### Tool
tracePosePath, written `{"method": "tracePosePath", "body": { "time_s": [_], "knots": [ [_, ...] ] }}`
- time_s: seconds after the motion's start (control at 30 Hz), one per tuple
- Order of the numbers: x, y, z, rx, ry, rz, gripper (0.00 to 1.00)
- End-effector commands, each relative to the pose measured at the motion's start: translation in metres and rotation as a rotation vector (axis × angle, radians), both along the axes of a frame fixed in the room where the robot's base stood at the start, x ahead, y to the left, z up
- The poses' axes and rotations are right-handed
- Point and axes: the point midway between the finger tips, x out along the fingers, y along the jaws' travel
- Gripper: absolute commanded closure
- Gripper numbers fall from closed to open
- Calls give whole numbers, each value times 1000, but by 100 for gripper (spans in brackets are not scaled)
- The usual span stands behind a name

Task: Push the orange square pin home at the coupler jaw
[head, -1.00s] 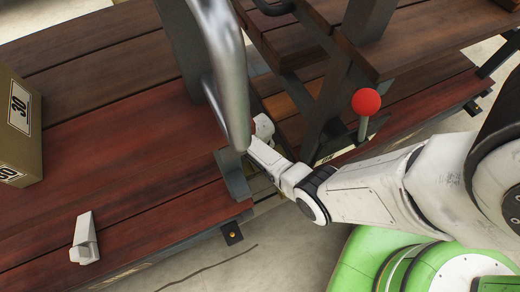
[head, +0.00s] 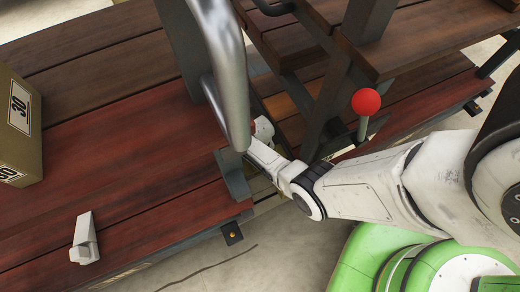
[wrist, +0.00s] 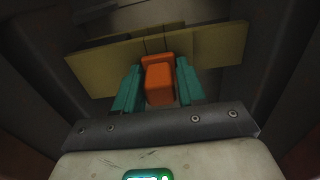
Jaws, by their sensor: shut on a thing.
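The orange square pin (wrist: 158,82) shows in the middle of the wrist view, between the two teal fingers of my gripper (wrist: 157,88). My gripper is shut on it. Its far end meets or lies close in front of a dull yellow plate (wrist: 215,47) with thin dark lines in its middle; I cannot tell how deep the pin sits. I cannot tell whether the plate belongs to the coupler jaw. In the head view my white wrist reaches in behind a thick silver bar (head: 228,90), and my fingertips and the pin are hidden.
Dark walls (wrist: 280,70) close in on both sides in the wrist view. In the head view a red-knobbed lever (head: 366,103) stands right of my wrist. A cardboard box (head: 20,125) and a small pale block (head: 85,240) rest on the red-brown planks (head: 130,170) at left.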

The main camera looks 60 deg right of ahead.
Motion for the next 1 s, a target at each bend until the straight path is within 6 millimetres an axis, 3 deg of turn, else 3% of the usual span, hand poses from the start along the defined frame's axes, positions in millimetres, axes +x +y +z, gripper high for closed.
{"method": "tracePosePath", "body": {
  "time_s": [0.03, 0.07, 0.33, 0.67, 1.0],
  "knots": [
    [1, 0, -1, -1, -1, 0, 97],
    [1, 0, -1, -1, -2, 0, 58],
    [0, 0, -1, -1, -1, 0, 32],
    [0, 0, 3, 0, 0, 0, 30],
    [0, 0, 61, -1, -2, 0, 30]
  ]
}}
